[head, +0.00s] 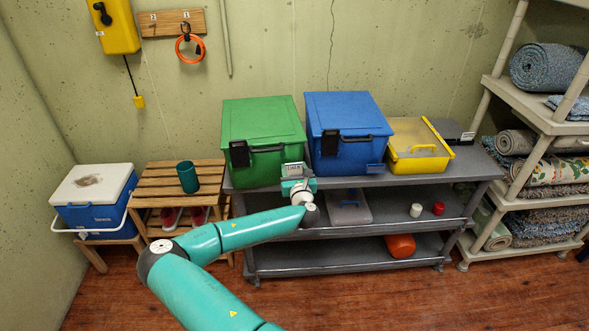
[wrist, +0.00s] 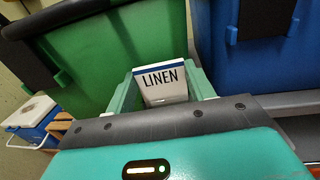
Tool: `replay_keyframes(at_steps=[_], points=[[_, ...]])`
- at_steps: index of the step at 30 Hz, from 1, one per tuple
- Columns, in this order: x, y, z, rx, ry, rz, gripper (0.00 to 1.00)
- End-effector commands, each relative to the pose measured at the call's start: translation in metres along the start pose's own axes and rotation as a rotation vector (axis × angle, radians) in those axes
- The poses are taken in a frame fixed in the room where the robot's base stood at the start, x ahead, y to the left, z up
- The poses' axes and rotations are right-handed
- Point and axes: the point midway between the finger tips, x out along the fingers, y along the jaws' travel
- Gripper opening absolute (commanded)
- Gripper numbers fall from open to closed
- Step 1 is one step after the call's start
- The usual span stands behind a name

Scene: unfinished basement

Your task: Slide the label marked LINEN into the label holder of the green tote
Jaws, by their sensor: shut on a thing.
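The green tote (head: 262,122) stands lidded on the top shelf of the grey cart; it fills the upper left of the wrist view (wrist: 110,60). My gripper (head: 296,180) is at the lower right of the tote's front. In the wrist view, my gripper (wrist: 165,90) is shut on the LINEN label (wrist: 165,82), a white card with a blue band along its upper edge and dark letters. The label also shows in the head view (head: 294,169). The green tote's label holder cannot be made out behind the label and fingers. I cannot tell whether the label touches the tote.
A blue tote (head: 347,115) stands close on the right, with a blue holder (head: 375,169) low on its front. Beyond it is a yellow bin (head: 415,165). A slatted stand (head: 160,180) with a dark green cup (head: 188,177) and a cooler (head: 95,197) are left.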

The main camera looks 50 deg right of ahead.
Motion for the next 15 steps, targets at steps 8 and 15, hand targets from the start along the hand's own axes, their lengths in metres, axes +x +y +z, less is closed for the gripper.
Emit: replay_keyframes(at_steps=[8, 15], points=[[0.000, 0.000, -0.007, -0.001, 0.001, 0.000, 0.32], [0.000, 0.000, -0.012, 0.000, 0.001, 0.001, 0.32]])
